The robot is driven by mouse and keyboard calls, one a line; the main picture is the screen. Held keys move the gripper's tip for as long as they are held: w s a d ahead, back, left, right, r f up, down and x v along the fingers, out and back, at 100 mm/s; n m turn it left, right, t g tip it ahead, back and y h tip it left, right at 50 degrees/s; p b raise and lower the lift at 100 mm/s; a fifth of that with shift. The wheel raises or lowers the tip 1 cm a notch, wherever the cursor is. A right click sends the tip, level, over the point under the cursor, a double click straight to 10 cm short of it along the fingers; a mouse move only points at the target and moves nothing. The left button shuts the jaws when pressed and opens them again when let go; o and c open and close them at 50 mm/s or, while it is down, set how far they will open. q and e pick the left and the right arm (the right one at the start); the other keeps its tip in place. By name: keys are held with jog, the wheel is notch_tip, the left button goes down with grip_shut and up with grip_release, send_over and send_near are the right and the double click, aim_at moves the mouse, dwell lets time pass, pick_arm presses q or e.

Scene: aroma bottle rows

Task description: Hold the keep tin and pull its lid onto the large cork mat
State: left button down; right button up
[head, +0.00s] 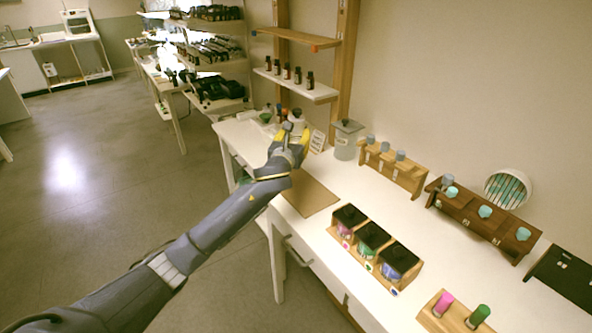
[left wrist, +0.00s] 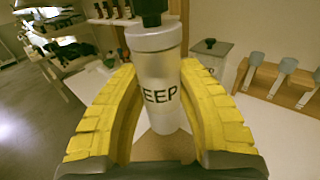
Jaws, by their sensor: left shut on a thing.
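The keep tin (head: 297,119) is a pale metal cylinder at the far end of the table. In the left wrist view it stands upright between my fingers, with "EEP" readable on its side (left wrist: 160,94). Its lid (left wrist: 152,38) with a black knob sits on top. My left gripper (head: 291,136) is shut on the tin, its yellow fingers (left wrist: 160,110) on either side of the body. The large cork mat (head: 311,197) lies bare on the table on the near side of the gripper. My right gripper is not in view.
A square grey canister (head: 346,142) with a dark knob stands right of the tin. Wooden racks (head: 393,170) with grey-capped bottles line the wall side. A wooden holder (head: 371,253) with three dark-lidded jars sits nearer. A shelf (head: 297,83) with small bottles hangs behind the tin.

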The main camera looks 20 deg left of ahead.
pick_arm(q)
notch_tip(320, 180, down, 12)
jog(key=shift+f, duration=0.2)
dwell(0.4)
jog(key=shift+f, duration=0.15)
jog(key=c, duration=1)
grip_release()
